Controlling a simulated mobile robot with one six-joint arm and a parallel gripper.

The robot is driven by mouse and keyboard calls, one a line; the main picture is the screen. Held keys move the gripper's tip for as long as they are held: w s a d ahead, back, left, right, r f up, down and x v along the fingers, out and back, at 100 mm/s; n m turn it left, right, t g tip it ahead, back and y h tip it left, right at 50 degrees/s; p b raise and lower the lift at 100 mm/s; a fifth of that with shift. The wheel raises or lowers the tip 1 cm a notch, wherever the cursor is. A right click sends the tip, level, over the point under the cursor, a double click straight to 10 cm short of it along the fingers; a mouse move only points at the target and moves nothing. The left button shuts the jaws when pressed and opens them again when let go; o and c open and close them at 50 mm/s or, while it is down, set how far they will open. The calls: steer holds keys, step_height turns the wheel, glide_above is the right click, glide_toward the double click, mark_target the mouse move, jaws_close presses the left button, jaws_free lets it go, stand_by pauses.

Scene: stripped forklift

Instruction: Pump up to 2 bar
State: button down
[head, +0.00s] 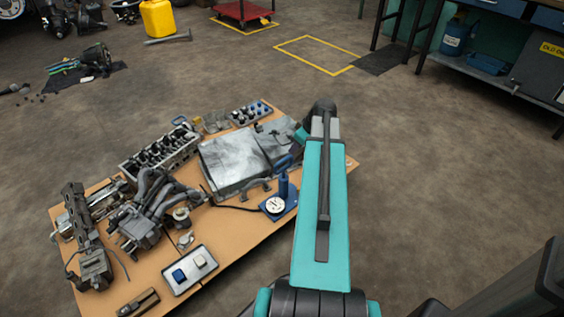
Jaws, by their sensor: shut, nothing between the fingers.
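A small blue hand pump (283,187) stands upright on a blue base near the right side of the wooden board (232,228). Its blue handle (284,162) is at the top. A round white gauge (274,205) sits at its base; the needle is too small to read against the scale. A thin black hose (232,207) runs left from the pump towards the engine parts. My teal arm reaches up just right of the pump and covers the board's right edge. My gripper's fingers cannot be made out; they seem hidden behind my arm.
A metal cover (232,160), a cylinder head (160,150), a manifold (150,205) and a tray with two blocks (190,268) crowd the board. A workbench (490,75) stands at the back right. A yellow canister (158,20) stands at the back left.

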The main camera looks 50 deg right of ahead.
steer(key=shift+f, duration=0.15)
steer(key=b, duration=0.5)
glide_above(284, 168)
steer(key=s, duration=0.2)
steer(key=shift+w+d+f, duration=0.1)
steer(key=shift+f, duration=1.4)
steer(key=shift+w+d+f, duration=0.1)
steer(key=shift+f, duration=1.4)
steer(key=shift+p, duration=0.3)
steer(key=shift+f, duration=0.1)
steer(key=shift+f+b, duration=1)
steer(key=shift+f, duration=1)
steer(key=s, duration=0.1)
steer(key=s+r+p, duration=0.1)
steer(key=s, duration=0.1)
steer(key=shift+d, duration=0.15)
